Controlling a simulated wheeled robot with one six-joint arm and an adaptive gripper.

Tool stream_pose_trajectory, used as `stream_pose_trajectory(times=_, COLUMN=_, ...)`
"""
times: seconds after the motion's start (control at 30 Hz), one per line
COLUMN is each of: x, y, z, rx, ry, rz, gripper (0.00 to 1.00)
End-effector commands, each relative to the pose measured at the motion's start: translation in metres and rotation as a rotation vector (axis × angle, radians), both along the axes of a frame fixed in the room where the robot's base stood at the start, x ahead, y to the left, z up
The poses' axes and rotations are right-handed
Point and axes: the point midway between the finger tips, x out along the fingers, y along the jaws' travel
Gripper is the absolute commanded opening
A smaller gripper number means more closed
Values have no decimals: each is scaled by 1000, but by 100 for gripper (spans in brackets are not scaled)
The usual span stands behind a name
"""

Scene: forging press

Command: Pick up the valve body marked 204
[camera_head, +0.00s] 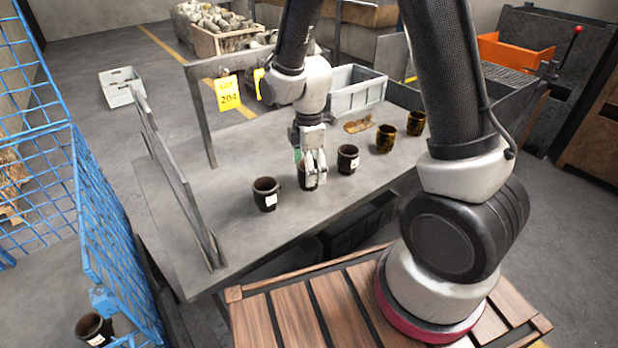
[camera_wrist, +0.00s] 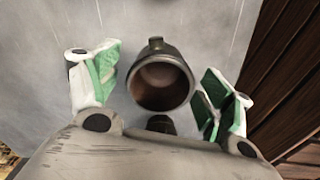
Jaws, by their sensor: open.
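Several cup-shaped valve bodies stand in a row on the grey table. Black ones with white labels stand at the left (camera_head: 264,199) and right (camera_head: 347,160) of my gripper (camera_head: 311,165); brownish-amber ones (camera_head: 386,139) (camera_head: 416,123) stand farther right. A dark valve body (camera_head: 303,184) stands under my gripper, partly hidden by its fingers. In the wrist view, this valve body (camera_wrist: 160,82) shows its open mouth between the spread green-padded fingers. My gripper is open. Numbers on the labels are too small to read. A yellow tag (camera_head: 227,92) reads LOT 204.
The tag hangs from a grey frame (camera_head: 198,105) at the table's far side. A grey crate (camera_head: 355,92) and a brown flat piece (camera_head: 358,125) lie beyond the row. A raised rail (camera_head: 172,165) edges the table's left.

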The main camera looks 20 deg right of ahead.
Motion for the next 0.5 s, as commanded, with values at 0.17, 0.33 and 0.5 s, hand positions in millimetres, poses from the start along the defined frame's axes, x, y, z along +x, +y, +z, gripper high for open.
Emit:
stream_pose_trajectory(times=0.17, x=0, y=0, z=0, rx=0, ry=0, rz=0, gripper=55)
stream_pose_trajectory(times=0.33, x=0, y=0, z=0, rx=0, ry=0, rz=0, gripper=24)
stream_pose_trajectory(times=0.5, x=0, y=0, z=1, rx=0, ry=0, rz=0, gripper=18)
